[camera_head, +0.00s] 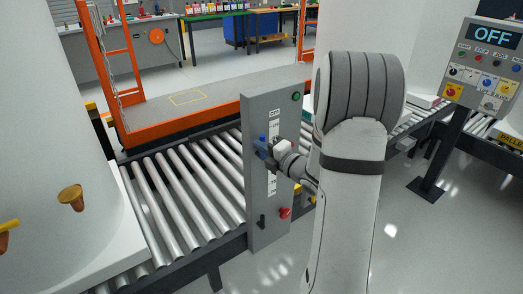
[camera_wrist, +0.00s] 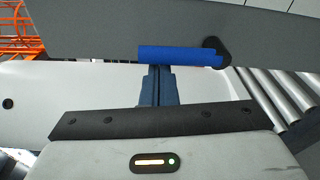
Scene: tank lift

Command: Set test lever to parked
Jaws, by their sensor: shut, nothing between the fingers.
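A grey upright control box (camera_head: 258,105) stands at the edge of the roller conveyor. A lever with a blue cylindrical handle (camera_wrist: 175,53) sticks out from it; in the wrist view the handle lies horizontal, with its black pivot (camera_wrist: 218,50) at the right end. The blue handle also shows small in the head view (camera_head: 262,137). My gripper (camera_wrist: 156,70) is shut and empty, its fingertips at the handle's lower edge in the wrist view. Whether they touch it I cannot tell. In the head view my gripper (camera_head: 264,149) is in front of the box and hides part of its white label strip.
The box also carries a green lamp (camera_head: 295,96), a red knob (camera_head: 284,212) and a small black lever (camera_head: 262,221). Metal rollers (camera_head: 180,185) and an orange-framed platform (camera_head: 195,92) lie to the left. A control panel (camera_head: 485,65) reading OFF stands at right.

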